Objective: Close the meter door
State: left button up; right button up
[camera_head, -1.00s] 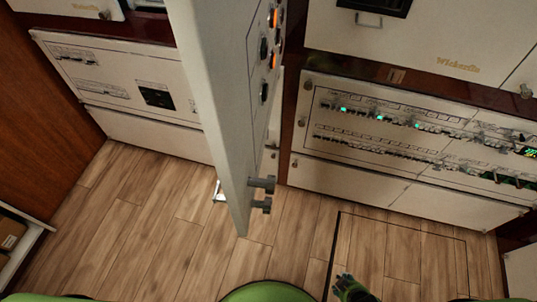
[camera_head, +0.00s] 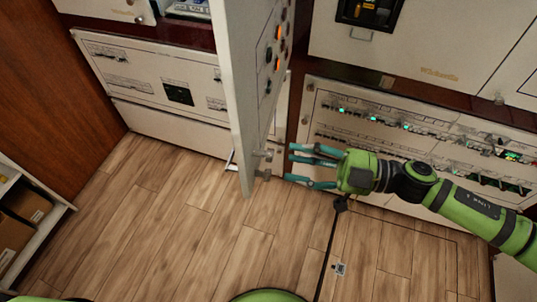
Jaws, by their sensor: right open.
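The meter door (camera_head: 237,95) is a tall pale panel standing open, swung out from the cabinet wall and seen nearly edge-on. Its right face carries orange and dark buttons (camera_head: 277,40). Metal latch pieces (camera_head: 263,163) stick out from its lower right edge. My right gripper (camera_head: 290,164) comes in from the right with teal fingers spread open and pointing left. Its fingertips are close to the latch pieces in the picture; I cannot tell if they touch. Nothing is between the fingers. My left gripper is not in view.
A breaker panel (camera_head: 400,122) with green lights is behind my right arm. White cabinets (camera_head: 150,75) line the wall to the left. A shelf with boxes (camera_head: 25,205) stands at the lower left. The wooden floor (camera_head: 190,225) in front is clear.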

aim_at(273, 154)
jog(key=a, duration=0.1)
jog(key=w+a+p, duration=0.1)
jog(key=a, duration=0.1)
jog(key=a+p, duration=0.1)
jog(key=a, duration=0.1)
jog(key=shift+w+a+r, duration=0.1)
jog(key=shift+w, duration=0.15)
jog(key=shift+a, duration=0.5)
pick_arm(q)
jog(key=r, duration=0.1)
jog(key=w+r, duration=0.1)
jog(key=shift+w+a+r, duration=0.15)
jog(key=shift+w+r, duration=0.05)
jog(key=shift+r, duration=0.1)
pick_arm(e)
jog(key=shift+w, duration=0.1)
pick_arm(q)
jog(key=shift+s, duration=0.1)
pick_arm(e)
grip_shut()
